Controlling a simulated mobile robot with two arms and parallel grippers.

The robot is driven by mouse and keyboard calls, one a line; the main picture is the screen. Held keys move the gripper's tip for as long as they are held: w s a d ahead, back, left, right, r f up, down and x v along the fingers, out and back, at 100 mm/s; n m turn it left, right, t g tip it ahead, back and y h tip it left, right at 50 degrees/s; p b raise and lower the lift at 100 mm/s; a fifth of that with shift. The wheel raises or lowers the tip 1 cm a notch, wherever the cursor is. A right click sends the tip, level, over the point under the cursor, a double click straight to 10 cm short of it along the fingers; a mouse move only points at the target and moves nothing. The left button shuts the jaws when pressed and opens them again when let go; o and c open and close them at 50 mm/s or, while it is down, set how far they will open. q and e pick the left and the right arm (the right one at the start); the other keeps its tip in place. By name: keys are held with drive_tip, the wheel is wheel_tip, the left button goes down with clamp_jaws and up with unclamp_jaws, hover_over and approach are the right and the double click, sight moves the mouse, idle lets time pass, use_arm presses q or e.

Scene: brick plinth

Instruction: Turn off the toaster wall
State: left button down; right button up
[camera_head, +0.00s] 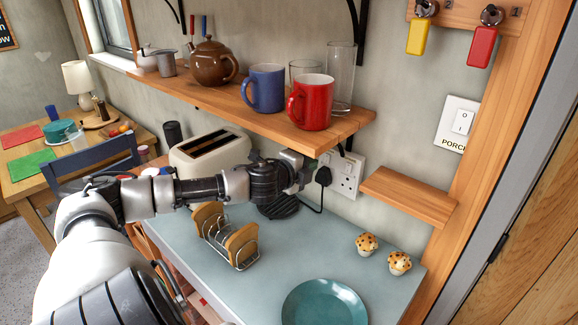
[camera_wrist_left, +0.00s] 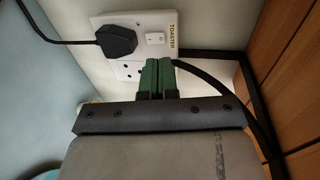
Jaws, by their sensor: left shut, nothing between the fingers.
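A white double wall socket (camera_head: 345,177) is on the wall below the shelf in the head view, with a black plug (camera_head: 323,177) in it. In the left wrist view the socket plate (camera_wrist_left: 112,22) carries the black plug (camera_wrist_left: 117,40), a white rocker switch (camera_wrist_left: 155,38) and a "TOASTER" label (camera_wrist_left: 173,35). My left gripper (camera_head: 312,166) is shut and empty, close in front of the socket. Its green fingertips (camera_wrist_left: 158,62) show just below the switch and cover part of the plate. I cannot tell whether they touch it. The cream toaster (camera_head: 208,152) stands behind my left arm. My right gripper is out of view.
A wooden shelf (camera_head: 225,98) with mugs, glasses and a brown teapot (camera_head: 210,62) runs above my arm. A small wooden ledge (camera_head: 408,196) is right of the socket. A toast rack (camera_head: 228,240), muffins (camera_head: 399,263) and a teal plate (camera_head: 324,304) are on the counter. A "PORCH" switch (camera_head: 461,122) is further right.

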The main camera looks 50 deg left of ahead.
use_arm(q)
drive_tip(key=s+r+p, duration=0.3)
drive_tip(key=s+p, duration=0.2)
drive_tip(key=s, duration=0.2)
drive_tip(key=shift+s+d+r+p, duration=0.15)
drive_tip(key=shift+d+r+p, duration=0.15)
drive_tip(key=shift+d+p, duration=0.15)
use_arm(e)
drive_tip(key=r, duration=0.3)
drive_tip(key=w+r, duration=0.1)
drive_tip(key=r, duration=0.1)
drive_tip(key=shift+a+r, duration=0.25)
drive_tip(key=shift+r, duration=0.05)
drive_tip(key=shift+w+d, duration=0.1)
